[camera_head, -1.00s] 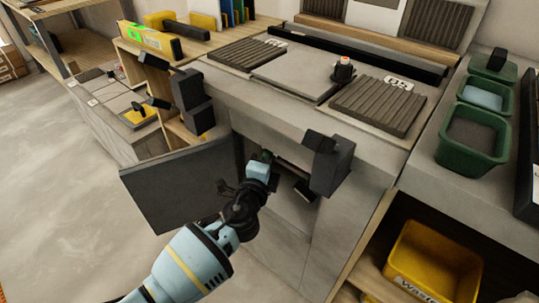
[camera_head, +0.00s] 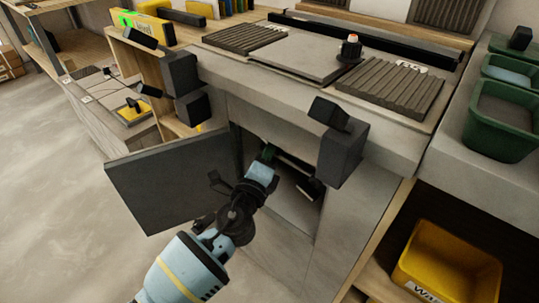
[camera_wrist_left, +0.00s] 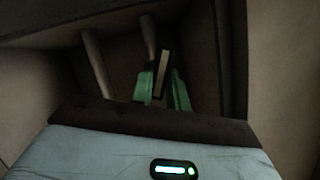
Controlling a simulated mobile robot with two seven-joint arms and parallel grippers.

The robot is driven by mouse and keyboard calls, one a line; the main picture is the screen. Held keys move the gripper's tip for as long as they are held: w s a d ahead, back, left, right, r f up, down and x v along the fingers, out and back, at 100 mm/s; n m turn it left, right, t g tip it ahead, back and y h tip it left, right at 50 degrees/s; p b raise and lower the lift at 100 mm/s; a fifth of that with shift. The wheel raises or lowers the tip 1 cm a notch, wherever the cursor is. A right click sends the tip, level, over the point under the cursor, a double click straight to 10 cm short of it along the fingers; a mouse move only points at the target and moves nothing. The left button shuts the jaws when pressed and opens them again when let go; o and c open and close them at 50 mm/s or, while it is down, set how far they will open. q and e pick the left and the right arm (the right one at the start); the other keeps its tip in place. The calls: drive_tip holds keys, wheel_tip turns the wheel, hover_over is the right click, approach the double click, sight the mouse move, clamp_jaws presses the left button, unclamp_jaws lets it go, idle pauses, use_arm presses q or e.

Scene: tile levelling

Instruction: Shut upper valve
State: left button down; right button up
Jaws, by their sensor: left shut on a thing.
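The open cabinet under the counter has its grey door (camera_head: 165,185) swung out to the left. In the left wrist view, the green fingers (camera_wrist_left: 161,88) are shut around a thin grey lever (camera_wrist_left: 162,70). I cannot tell from its shape whether this lever is the upper valve's handle. The valve body is hidden by my gripper and the shade. My right gripper is not in view.
Pale pipes (camera_wrist_left: 95,62) stand behind the lever. The cabinet's side walls are close around my gripper. A dark block (camera_head: 342,150) juts from the counter at the opening's upper right. A yellow bin (camera_head: 448,262) sits on the lower right shelf. The floor at left is clear.

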use_arm(q)
drive_tip(key=shift+f+m+t+h+b, duration=0.15)
drive_tip(key=shift+m+h+b, duration=0.15)
drive_tip(key=shift+m+b, duration=0.45)
drive_tip(key=shift+m+t+h+b, duration=0.15)
drive_tip(key=shift+m+h+b, duration=0.25)
drive_tip(key=shift+m, duration=0.55)
drive_tip(key=c, duration=1.4)
unclamp_jaws()
drive_tip(key=shift+o, duration=0.2)
drive_tip(key=v, duration=0.7)
drive_tip(key=shift+s+a, duration=0.2)
drive_tip(key=shift+s, duration=0.2)
